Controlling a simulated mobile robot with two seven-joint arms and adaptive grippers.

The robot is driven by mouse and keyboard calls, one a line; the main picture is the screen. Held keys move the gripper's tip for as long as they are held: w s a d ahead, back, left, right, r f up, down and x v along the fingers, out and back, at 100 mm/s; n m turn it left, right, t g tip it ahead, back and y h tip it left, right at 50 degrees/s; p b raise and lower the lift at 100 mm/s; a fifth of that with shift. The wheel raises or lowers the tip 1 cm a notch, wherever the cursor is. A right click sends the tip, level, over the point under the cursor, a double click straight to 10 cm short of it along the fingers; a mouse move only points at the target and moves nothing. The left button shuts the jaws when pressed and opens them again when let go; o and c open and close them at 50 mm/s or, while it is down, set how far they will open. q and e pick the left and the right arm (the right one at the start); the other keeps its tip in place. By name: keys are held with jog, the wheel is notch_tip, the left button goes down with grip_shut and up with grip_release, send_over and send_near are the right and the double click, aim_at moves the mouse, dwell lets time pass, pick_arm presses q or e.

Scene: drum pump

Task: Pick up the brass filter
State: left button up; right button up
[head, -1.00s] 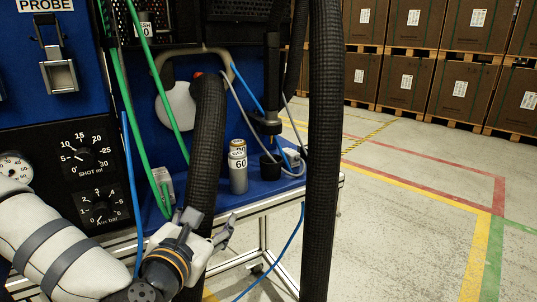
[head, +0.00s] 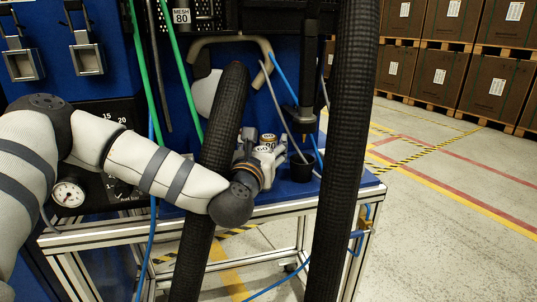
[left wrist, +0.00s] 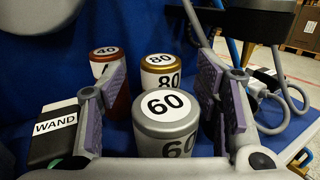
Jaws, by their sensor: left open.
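The brass filter is a canister with a gold-coloured rim and an 80 label; it stands on the blue bench in the left wrist view (left wrist: 160,66), and its top shows in the head view (head: 268,139). A grey canister marked 60 (left wrist: 166,122) stands nearer and partly hides it. A red canister marked 40 (left wrist: 104,56) stands behind on the left. My left gripper (left wrist: 165,82) is open, with one finger on each side of the canisters and the 60 canister nearest between them. It also shows in the head view (head: 262,157), partly hiding the canisters. My right gripper is not in view.
Thick black hoses (head: 343,150) hang in front of the bench, one close to my left arm. A box labelled WAND (left wrist: 55,130) lies left of the fingers. A dark cup (head: 301,166) stands right of the canisters. Blue and grey tubes hang nearby.

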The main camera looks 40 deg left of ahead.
pick_arm(q)
jog(key=shift+x, duration=1.1)
jog(key=c, duration=1.1)
jog(key=shift+c, duration=0.2)
